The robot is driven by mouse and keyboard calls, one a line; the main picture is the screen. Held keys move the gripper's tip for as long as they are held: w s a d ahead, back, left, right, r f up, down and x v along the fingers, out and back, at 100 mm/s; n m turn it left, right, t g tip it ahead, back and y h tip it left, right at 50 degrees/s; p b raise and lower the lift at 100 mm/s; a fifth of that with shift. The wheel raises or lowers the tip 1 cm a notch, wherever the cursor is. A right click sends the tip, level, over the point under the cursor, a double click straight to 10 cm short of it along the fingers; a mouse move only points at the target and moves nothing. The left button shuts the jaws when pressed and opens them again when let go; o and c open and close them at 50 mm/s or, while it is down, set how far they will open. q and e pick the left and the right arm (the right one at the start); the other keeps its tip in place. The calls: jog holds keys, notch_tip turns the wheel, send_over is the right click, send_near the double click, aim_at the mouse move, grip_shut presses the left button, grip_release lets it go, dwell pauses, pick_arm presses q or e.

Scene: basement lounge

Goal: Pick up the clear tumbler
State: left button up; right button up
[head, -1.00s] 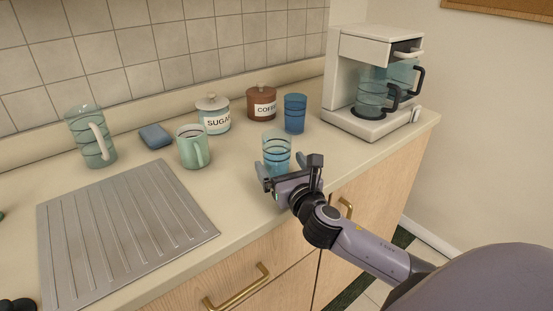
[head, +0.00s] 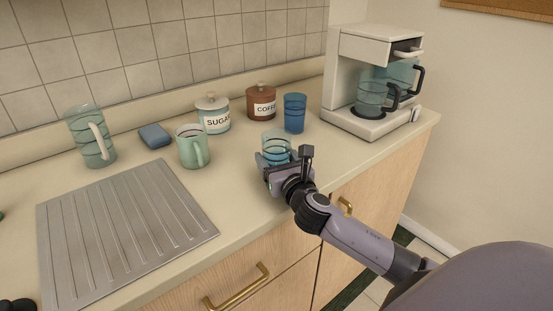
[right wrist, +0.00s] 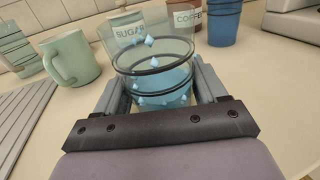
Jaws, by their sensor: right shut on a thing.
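The clear tumbler (head: 276,143) stands upright on the counter near its front edge, with dark bands around it and blue contents. It also shows in the right wrist view (right wrist: 155,62), between the two fingers. My right gripper (head: 275,164) is shut on the tumbler, one finger on each side of its lower part. The same gripper shows in the right wrist view (right wrist: 160,95). Its body hides the tumbler's base in the head view. My left gripper is not clearly seen; only a small dark piece shows at the lower left.
A blue tumbler (head: 294,114) stands just behind. The coffee canister (head: 262,102), sugar canister (head: 213,115), green mug (head: 193,148), blue sponge (head: 154,136) and pitcher (head: 89,138) stand leftward. A coffee maker (head: 355,48) is at right. A ridged drainboard (head: 130,235) lies front left.

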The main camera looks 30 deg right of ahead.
jog(key=shift+r, duration=0.2)
notch_tip(320, 180, up, 20)
jog(key=p, duration=0.4)
